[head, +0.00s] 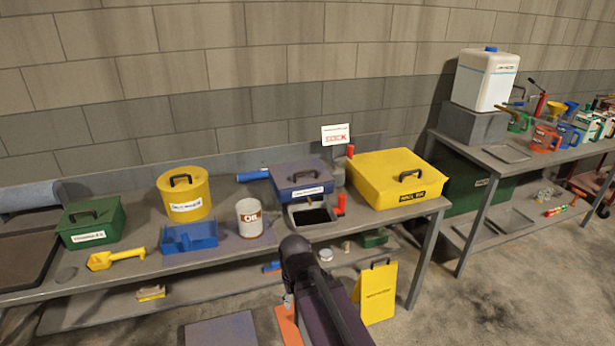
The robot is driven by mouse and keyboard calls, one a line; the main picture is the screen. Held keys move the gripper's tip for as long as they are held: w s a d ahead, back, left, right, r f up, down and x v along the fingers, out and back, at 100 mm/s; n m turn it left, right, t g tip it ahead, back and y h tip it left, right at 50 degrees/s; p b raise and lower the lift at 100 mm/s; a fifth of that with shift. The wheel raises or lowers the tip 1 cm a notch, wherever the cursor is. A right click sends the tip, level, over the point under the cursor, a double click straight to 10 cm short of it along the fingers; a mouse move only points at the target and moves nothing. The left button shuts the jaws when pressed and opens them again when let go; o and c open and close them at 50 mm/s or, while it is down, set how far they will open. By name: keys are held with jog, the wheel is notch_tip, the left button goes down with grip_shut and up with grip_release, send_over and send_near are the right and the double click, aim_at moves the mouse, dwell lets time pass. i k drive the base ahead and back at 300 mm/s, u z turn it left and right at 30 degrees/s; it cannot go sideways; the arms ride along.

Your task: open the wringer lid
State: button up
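No lid has a label that I can clearly read as wringer. A broad yellow box (397,178) with a dark handle on its closed lid stands at the right end of the left bench; the small label on its front is too small to read surely. Left of it, a purple-grey lid (300,176) with a dark handle sits behind an open grey bin with a dark inside (312,215). A yellow round tub (184,193) and a green box (91,222) also have handled, closed lids. My dark arm rises from the bottom middle, but my gripper is not visible.
A white can (249,218), a blue tray (189,237) and a yellow scoop (116,258) stand on the left bench (40,290). A yellow floor sign (376,292) stands in front of it. A second bench at right holds a white canister (485,80).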

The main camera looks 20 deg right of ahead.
aim_at(296, 174)
jog(key=k, duration=0.4)
jog(key=u, duration=0.3)
jog(key=i, duration=1.3)
jog(key=z, duration=0.35)
